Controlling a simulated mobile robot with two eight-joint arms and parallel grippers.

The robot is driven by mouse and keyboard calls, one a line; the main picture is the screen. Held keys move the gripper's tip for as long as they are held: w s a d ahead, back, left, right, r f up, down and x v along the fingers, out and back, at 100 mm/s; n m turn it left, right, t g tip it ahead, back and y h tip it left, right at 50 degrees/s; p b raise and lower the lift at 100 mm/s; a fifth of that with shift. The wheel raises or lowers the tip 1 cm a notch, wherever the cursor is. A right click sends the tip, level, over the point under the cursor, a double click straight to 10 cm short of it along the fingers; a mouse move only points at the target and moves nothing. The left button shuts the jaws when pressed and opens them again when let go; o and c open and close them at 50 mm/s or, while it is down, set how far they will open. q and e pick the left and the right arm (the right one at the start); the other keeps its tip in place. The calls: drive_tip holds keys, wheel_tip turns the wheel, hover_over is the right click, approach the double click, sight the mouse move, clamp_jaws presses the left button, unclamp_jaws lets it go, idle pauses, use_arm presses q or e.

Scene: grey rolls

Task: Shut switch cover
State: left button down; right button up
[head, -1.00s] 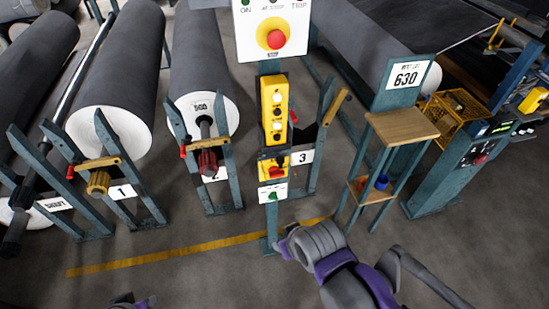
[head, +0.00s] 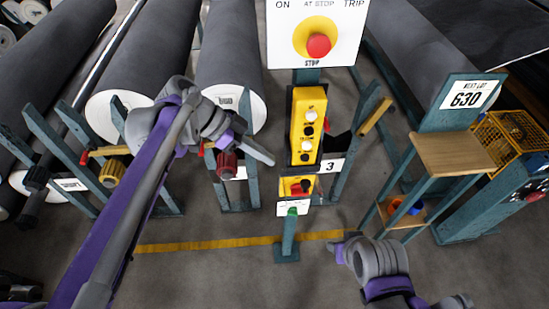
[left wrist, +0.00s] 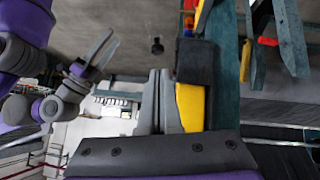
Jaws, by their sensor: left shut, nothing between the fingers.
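A small yellow switch box (head: 285,188) with a red switch part (head: 300,188) stands on the teal post below the taller yellow button box (head: 305,125). A white label plate with a green mark (head: 291,208) sits just under it. I cannot tell which part is the cover or how far open it is. My left gripper (head: 268,158) is shut and empty, left of the button box and above the switch box. In the left wrist view its closed fingers (left wrist: 160,98) are beside a yellow and black part (left wrist: 190,105). My right gripper (left wrist: 100,55) shows in the left wrist view, jaws unclear.
A large panel with a red stop button (head: 318,45) tops the post. A wooden-shelved stand (head: 455,152) stands to the right. Roll stands with grey rolls (head: 232,50) are behind on the left. The floor in front is open, with a yellow line (head: 205,245).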

sight(299, 189)
use_arm(q)
drive_tip(key=x, duration=0.7)
drive_tip(key=shift+d+f, duration=0.15)
drive_tip(key=shift+f, duration=0.1)
drive_tip(key=f, duration=0.3)
drive_tip(key=shift+s+d+f, duration=0.2)
drive_tip(key=shift+s, duration=0.1)
drive_tip(key=shift+s+f, duration=0.1)
drive_tip(key=shift+f, duration=0.35)
drive_tip(key=shift+b, duration=0.3)
